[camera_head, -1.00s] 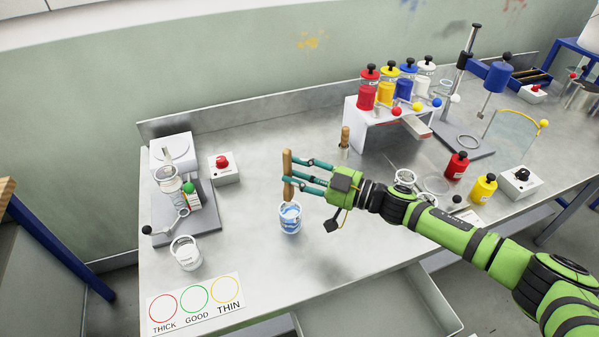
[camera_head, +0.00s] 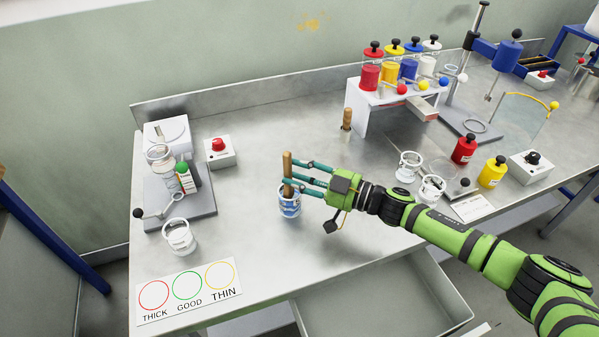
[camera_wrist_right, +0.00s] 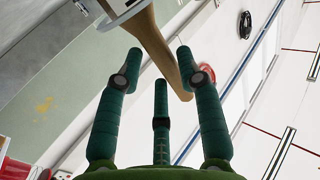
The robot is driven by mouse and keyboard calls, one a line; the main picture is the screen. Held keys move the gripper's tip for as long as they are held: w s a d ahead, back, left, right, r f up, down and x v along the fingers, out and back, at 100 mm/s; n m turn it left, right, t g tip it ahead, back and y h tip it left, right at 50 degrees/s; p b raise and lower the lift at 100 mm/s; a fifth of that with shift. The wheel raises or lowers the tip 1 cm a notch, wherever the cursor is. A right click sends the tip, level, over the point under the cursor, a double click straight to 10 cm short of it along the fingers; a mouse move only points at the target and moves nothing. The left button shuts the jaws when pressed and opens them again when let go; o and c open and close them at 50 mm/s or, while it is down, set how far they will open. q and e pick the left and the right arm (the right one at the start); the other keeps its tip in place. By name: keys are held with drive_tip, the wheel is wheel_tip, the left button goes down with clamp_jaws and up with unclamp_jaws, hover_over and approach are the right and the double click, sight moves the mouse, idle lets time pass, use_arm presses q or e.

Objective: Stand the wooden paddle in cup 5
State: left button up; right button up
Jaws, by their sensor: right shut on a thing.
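The wooden paddle (camera_head: 287,166) is upright between the fingers of my right gripper (camera_head: 290,173), which is shut on its handle. Its lower end goes down into a clear cup with blue contents (camera_head: 290,207) and is hidden there. I cannot read a number on this cup. In the right wrist view the paddle (camera_wrist_right: 150,35) runs between the fingers (camera_wrist_right: 160,60), and part of the cup (camera_wrist_right: 116,6) shows at the top. I cannot tell whether the paddle touches the cup's bottom. My left gripper is not in view.
An empty-looking cup (camera_head: 179,238) stands at the left by the stand base (camera_head: 195,205). A THICK/GOOD/THIN card (camera_head: 188,290) lies at the front left. More cups (camera_head: 410,166), a red bottle (camera_head: 464,150) and a white rack (camera_head: 357,118) stand right. An open drawer (camera_head: 455,292) is below.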

drive_tip(key=o, duration=1.1)
drive_tip(key=shift+c, duration=0.2)
drive_tip(key=v, duration=1.2)
